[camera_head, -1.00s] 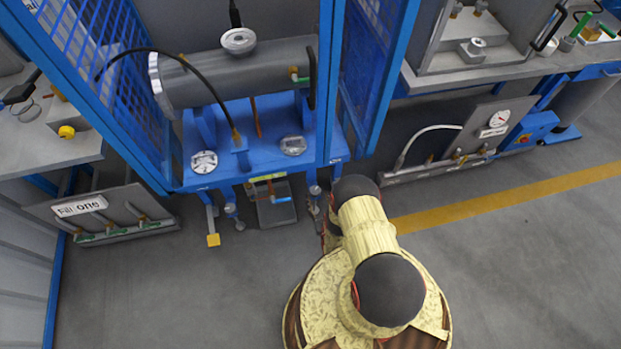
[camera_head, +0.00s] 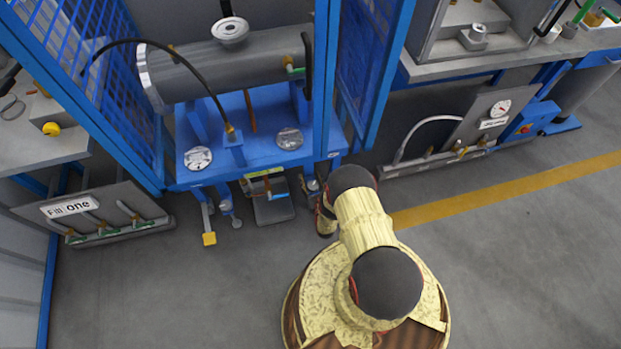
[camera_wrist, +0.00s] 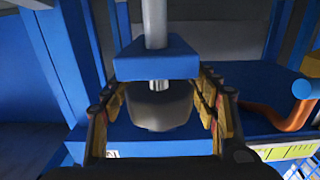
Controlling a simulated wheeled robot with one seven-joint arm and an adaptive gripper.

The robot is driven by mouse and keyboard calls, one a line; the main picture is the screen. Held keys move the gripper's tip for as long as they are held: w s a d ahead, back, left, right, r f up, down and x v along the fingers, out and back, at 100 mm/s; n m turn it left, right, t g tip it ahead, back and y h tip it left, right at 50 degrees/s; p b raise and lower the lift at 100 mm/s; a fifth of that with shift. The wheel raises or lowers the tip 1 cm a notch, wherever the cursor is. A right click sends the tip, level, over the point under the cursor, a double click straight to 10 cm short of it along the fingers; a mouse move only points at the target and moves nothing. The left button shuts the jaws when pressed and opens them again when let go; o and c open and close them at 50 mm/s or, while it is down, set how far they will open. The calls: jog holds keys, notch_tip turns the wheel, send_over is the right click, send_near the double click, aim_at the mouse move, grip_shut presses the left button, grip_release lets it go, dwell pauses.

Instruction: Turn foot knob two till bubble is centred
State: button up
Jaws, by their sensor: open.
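In the wrist view, a grey foot knob (camera_wrist: 160,106) hangs under a blue bracket (camera_wrist: 155,60) with a bright vertical rod through it. A partly hidden label that looks like a "2" is on the blue face below left. My gripper (camera_wrist: 165,112) is open, with one finger on each side of the knob; I cannot tell whether either touches it. In the head view, my arm mostly hides the gripper beside the blue frame's right front foot. Two round dials, the left dial (camera_head: 198,158) and the right dial (camera_head: 289,139), sit on the blue bed; any bubble is too small to read.
A grey flanged shell (camera_head: 225,70) lies above the blue bed (camera_head: 245,158). A small tray (camera_head: 273,208) and a yellow-ended pedal (camera_head: 209,239) are low in front. An orange pipe (camera_wrist: 290,117) with a blue end is close right of the gripper. Open floor lies around my base.

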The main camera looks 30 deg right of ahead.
jog(key=c, duration=1.4)
